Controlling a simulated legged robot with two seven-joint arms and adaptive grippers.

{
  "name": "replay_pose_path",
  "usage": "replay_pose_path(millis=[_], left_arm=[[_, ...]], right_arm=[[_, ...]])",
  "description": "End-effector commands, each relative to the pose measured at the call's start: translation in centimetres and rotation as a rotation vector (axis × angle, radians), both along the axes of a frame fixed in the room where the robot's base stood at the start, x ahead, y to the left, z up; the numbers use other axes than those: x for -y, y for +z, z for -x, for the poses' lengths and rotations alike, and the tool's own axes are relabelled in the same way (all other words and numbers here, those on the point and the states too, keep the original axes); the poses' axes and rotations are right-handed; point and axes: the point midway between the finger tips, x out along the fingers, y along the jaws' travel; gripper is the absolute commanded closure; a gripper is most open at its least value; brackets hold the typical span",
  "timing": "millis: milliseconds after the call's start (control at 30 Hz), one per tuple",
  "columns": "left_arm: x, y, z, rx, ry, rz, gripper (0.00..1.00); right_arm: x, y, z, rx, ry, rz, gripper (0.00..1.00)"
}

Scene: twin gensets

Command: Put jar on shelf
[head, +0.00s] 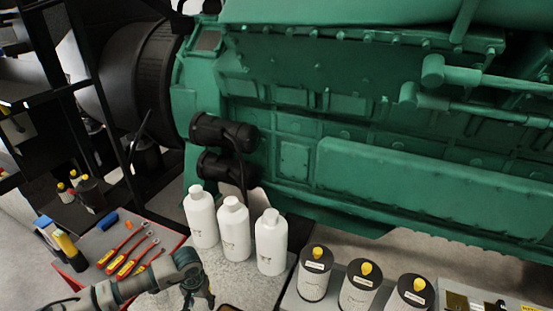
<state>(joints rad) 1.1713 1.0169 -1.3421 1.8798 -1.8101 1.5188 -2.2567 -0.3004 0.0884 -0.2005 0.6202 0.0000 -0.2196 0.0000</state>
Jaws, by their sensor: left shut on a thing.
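My left gripper (205,298) comes in from the lower left and reaches the bottom edge of the head view, in front of the white bottles. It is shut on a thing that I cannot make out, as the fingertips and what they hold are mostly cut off. A small dark thing with a tan edge (229,308) shows just right of the fingers; I cannot tell if it is held. Several pale jars with black lids and yellow marks, one of them here (314,275), stand upright at the lower right. A black shelf frame (85,125) stands at the left. My right gripper is out of view.
Three white bottles (235,230) stand upright on a grey surface (180,265). A red-edged tray (98,238) with red-and-yellow tools (125,262) lies at the left. A large green engine (400,170) fills the back. Boxes (490,303) sit at the lower right corner.

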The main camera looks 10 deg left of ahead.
Motion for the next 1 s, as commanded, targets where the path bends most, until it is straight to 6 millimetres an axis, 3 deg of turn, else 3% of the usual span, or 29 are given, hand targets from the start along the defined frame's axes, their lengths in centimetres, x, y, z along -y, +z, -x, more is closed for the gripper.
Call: replay_pose_path(millis=[33,100,300,467,800,1000], left_arm=[[2.1,0.9,-0.7,0.004,-0.015,0.004,0.72],[4.4,2.0,-1.3,0.003,-0.023,0.002,0.72],[8.6,4.3,-2.1,0.002,-0.038,-0.001,0.72],[9.5,4.8,-2.2,-0.001,-0.040,0.001,0.72],[9.4,4.9,-2.3,-0.001,-0.039,0.000,0.72],[9.4,4.1,-2.4,-0.002,-0.021,0.000,0.72]], right_arm=[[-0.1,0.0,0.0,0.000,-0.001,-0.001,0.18],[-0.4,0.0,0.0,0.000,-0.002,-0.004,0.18],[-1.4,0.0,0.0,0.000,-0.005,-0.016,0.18],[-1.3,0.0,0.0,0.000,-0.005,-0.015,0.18],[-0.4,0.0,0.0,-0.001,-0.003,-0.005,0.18],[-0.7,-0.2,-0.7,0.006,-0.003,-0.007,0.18]])
